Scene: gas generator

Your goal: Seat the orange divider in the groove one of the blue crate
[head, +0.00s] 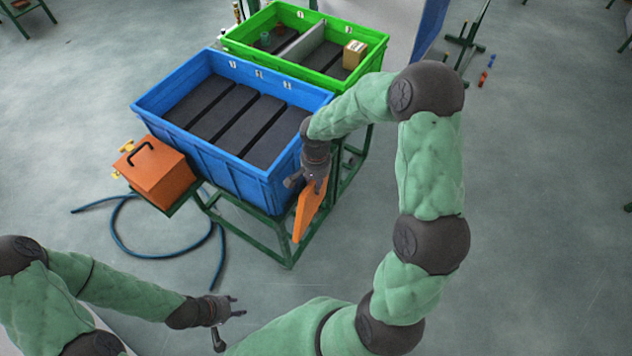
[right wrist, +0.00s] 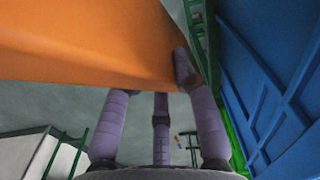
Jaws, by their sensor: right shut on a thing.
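The blue crate (head: 222,161) stands on a green frame in the head view, with dark foam blocks and grooves between them inside. My right gripper (head: 313,180) is shut on the orange divider (head: 308,212) beside the crate's near right corner, outside the crate. The divider hangs below the gripper. In the right wrist view the divider (right wrist: 90,40) fills the upper left, held at its edge by the fingers (right wrist: 165,95), and the blue crate wall (right wrist: 265,70) is close on the right. My left gripper (head: 226,318) is open and empty low in the head view, away from the crate.
A green crate (head: 345,85) with a grey divider, a small cardboard box (head: 354,54) and small cups stands behind the blue crate. An orange box (head: 158,178) with a black handle sits at the left. A blue hose (head: 135,250) lies on the floor.

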